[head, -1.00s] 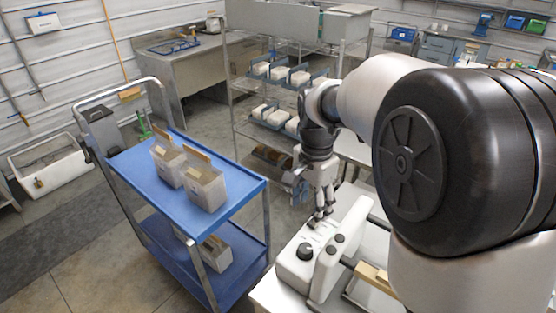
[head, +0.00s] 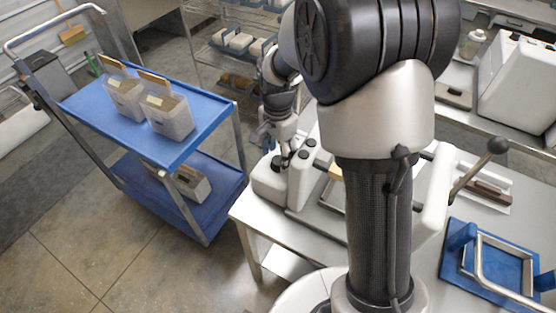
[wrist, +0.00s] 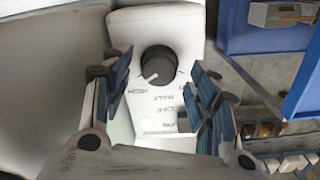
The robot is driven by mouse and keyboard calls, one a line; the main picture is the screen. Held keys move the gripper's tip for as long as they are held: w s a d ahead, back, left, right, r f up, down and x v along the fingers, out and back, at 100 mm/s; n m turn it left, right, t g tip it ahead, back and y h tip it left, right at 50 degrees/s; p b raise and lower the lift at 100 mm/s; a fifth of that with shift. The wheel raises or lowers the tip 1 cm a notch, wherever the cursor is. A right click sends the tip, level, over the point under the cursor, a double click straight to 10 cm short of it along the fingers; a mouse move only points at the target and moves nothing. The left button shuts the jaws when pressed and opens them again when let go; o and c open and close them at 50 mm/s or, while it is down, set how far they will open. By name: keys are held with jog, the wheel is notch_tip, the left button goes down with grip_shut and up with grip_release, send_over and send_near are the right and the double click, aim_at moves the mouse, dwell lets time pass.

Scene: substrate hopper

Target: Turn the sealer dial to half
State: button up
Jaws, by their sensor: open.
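The sealer (head: 268,182) is a white machine on the table's near-left corner. Its dial (wrist: 158,62) is a round black knob with a pale pointer line toward the lower left, on the side of printed labels; one seems to read HIGH, another HALF, both small and blurred. My gripper (wrist: 161,74) is open, with one blue-padded finger on each side of the dial and gaps between. In the head view my gripper (head: 285,158) points down at the sealer's top, and it partly hides the dial there.
A blue cart (head: 190,150) with boxes stands left of the table. A lever with a black ball (head: 497,146) and a blue fixture (head: 485,262) are to the right.

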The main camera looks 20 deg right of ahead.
jog(key=shift+f, duration=0.95)
jog(key=c, duration=1.1)
